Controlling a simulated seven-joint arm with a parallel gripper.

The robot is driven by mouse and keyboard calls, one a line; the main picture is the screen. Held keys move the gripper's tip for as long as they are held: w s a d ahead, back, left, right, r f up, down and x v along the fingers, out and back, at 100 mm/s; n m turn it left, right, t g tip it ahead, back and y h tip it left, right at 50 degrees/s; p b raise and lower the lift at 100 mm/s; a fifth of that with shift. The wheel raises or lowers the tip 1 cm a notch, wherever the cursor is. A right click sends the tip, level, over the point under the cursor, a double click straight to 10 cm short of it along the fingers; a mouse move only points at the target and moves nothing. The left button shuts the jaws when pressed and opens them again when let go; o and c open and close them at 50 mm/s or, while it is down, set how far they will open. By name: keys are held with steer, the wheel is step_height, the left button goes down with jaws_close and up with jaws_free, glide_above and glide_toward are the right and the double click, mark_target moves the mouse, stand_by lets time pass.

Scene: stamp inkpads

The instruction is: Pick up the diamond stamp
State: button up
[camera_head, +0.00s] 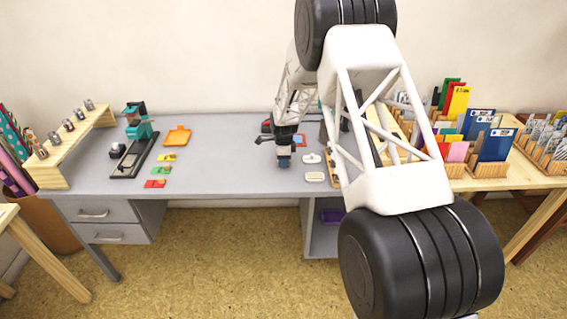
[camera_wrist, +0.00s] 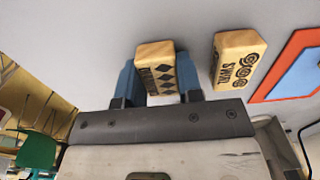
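The diamond stamp (camera_wrist: 154,66) is a pale wooden block with dark diamonds and lettering on the face toward the wrist camera. It sits between the two blue fingers of my gripper (camera_wrist: 158,88), which lie close against both its sides, so the gripper looks shut on it. In the head view, my gripper (camera_head: 284,162) points down just over the grey desk, left of two small pale items. The stamp cannot be made out there. I cannot tell whether it is off the desk.
A wooden swirl stamp (camera_wrist: 236,60) stands just right of the gripper in the wrist view, with a small gap. An orange-framed blue pad (camera_wrist: 294,72) lies beyond it. Card racks (camera_head: 487,170) stand at right.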

steer(key=shift+c, duration=0.7)
steer(key=shift+r, duration=0.15)
steer(key=shift+r, duration=1.45)
steer(key=shift+s+r, duration=0.25)
steer(key=s+d, duration=0.1)
steer(key=s, duration=0.4)
steer(key=s+r, duration=0.1)
steer(key=s, duration=0.4)
steer(key=s+d, duration=0.1)
steer(key=s, duration=0.4)
steer(key=shift+s+d+r, duration=0.1)
steer(key=shift+d+r, duration=0.1)
steer(key=shift+d, duration=0.15)
